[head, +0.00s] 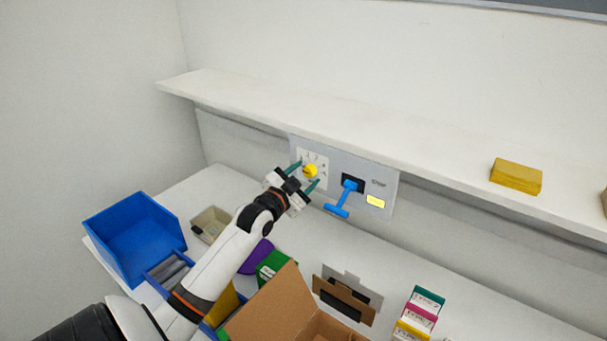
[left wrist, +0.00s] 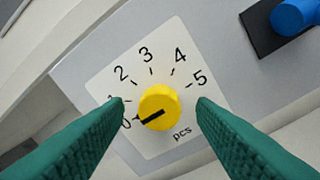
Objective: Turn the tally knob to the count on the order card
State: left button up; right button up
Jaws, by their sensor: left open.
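The yellow tally knob (head: 310,171) sits on a white dial plate with marks 0 to 5 and "pcs", on the grey wall panel. In the left wrist view the knob (left wrist: 160,107) has a black pointer line aimed at the lower left, at 0. My left gripper (head: 305,176) is open in front of the dial. Its green fingers stand on either side of the knob, with a visible gap on both sides in the wrist view. The left finger partly covers the 1 and 0. I cannot make out an order card with a count. My right gripper is not in view.
Right of the dial, a blue T-shaped lever (head: 343,198) and a yellow label (head: 376,202) are on the panel. A white shelf (head: 270,108) juts out above. A blue bin (head: 133,238), an open cardboard box (head: 275,302) and small coloured boxes (head: 419,313) stand below.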

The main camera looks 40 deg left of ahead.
pick_arm(q)
jog(key=shift+w, duration=0.15)
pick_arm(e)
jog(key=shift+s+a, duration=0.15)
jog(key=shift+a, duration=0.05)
pick_arm(q)
jog(key=c, duration=1)
jog(key=shift+o, duration=0.2)
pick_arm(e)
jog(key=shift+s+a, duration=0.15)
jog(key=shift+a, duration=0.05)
